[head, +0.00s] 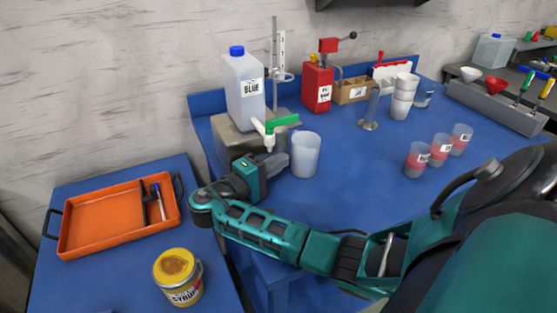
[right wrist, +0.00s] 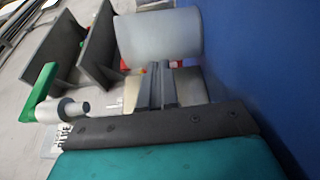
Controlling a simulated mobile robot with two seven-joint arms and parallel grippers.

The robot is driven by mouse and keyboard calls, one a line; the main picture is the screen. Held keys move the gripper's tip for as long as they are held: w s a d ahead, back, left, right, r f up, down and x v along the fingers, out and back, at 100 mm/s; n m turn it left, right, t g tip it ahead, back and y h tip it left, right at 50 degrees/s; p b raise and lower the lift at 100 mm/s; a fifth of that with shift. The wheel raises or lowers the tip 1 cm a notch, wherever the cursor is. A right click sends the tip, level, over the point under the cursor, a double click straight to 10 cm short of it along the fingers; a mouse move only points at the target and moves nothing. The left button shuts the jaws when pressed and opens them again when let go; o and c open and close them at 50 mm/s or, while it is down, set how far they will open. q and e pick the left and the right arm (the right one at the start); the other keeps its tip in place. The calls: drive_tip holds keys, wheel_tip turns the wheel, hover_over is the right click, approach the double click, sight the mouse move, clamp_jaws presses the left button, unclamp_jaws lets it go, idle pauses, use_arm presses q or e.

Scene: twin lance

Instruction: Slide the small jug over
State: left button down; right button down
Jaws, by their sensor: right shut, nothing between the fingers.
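The small jug (head: 305,155) is a whitish translucent vessel standing upright on the blue table, just right of the tap with the green handle (head: 281,121). My right gripper (head: 277,162) is shut and empty at the jug's left side, low and close to it. In the right wrist view the jug (right wrist: 160,38) is just beyond the closed fingertips (right wrist: 163,86); I cannot tell whether they touch it. The green handle also shows in that view (right wrist: 38,92). My left gripper is not in view.
A BLUE-labelled container (head: 243,95) stands on a grey stand behind the tap. Red-filled cups (head: 417,160) stand at right. The table right of the jug is clear. An orange tray (head: 110,222) and yellow tin (head: 178,277) are at left.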

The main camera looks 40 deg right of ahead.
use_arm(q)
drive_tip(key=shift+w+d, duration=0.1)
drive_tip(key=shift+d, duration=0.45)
use_arm(e)
drive_tip(key=shift+d, duration=0.3)
drive_tip(key=shift+d, duration=0.1)
